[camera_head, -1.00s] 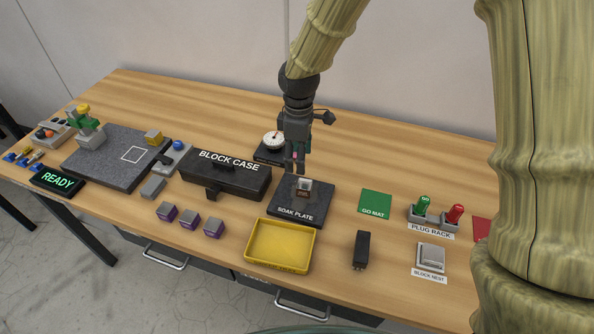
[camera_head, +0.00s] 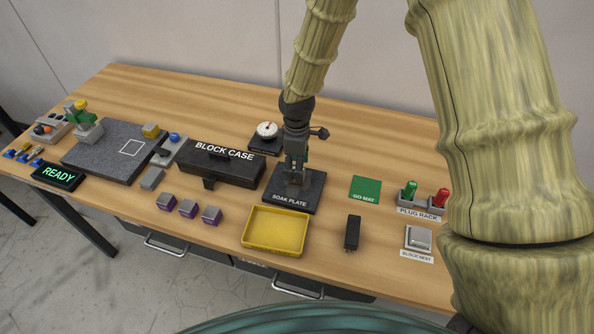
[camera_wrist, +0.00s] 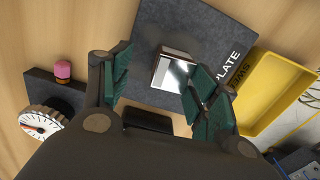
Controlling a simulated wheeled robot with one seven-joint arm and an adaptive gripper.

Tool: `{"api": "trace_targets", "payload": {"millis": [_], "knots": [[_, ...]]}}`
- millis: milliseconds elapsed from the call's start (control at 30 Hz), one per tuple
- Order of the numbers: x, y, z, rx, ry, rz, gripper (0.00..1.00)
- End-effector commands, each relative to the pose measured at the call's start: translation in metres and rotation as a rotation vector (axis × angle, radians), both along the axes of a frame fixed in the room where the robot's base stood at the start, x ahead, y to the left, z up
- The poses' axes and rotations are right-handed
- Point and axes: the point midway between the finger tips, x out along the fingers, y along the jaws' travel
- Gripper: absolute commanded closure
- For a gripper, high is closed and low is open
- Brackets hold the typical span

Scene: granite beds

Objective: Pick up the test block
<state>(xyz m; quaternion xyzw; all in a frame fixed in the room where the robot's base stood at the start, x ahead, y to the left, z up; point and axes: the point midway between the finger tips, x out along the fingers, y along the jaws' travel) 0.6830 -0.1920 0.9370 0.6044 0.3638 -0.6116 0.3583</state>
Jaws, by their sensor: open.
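The test block, a small block with a shiny metallic top and a brown edge (camera_wrist: 172,72), stands on the dark soak plate (camera_wrist: 205,25). In the wrist view it lies between and just beyond the green-padded fingers of my gripper (camera_wrist: 160,88), nearer the right finger. The fingers are apart and hold nothing. In the head view my gripper (camera_head: 295,180) is right over the soak plate (camera_head: 283,203) and points down. It hides the block there. Whether a finger touches the block I cannot tell.
A yellow tray (camera_head: 249,241) is just in front of the soak plate. The black block case (camera_head: 190,172) is to its left. A dial gauge (camera_head: 267,130) stands behind it. A green mat (camera_head: 365,189), plug rack (camera_head: 419,208) and block nest (camera_head: 418,238) are to the right.

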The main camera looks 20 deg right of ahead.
Motion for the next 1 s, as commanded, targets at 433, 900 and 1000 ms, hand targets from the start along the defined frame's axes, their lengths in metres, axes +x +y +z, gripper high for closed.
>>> {"api": "trace_targets", "payload": {"millis": [433,900,1000], "knots": [[0.002,0.002,-0.026,-0.001,0.005,0.004,0.39],[0.003,0.002,-0.025,-0.001,0.005,0.004,0.99],[0.003,0.001,-0.025,0.0,0.004,0.003,1.0]]}}
